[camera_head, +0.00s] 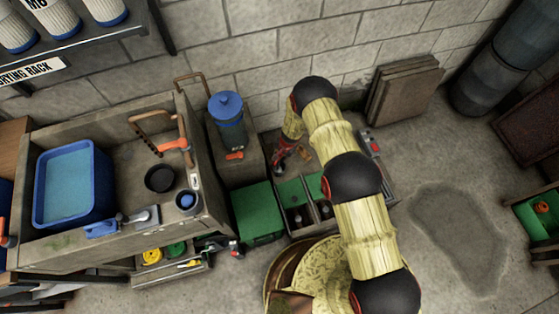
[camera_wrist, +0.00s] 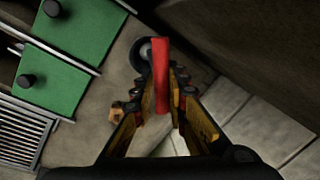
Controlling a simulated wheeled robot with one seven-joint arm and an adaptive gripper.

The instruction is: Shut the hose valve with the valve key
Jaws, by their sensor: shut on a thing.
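My gripper (camera_head: 281,154) points down over the floor units by the wall, right of the blue-lidded canister. In the wrist view its fingers (camera_wrist: 162,95) are closed on both sides of a red bar (camera_wrist: 162,70), which I take to be the valve key. A dark round part (camera_wrist: 145,48) shows at the bar's far end; I cannot tell if it is joined to the bar. A small tan piece (camera_wrist: 117,112) lies left of the fingers, apart from them. An orange handle (camera_head: 235,156) sits at the canister's foot; I cannot tell if it is the hose valve.
Green-lidded boxes (camera_head: 257,213) stand below my gripper's left. Slabs (camera_head: 403,95) lean on the wall.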

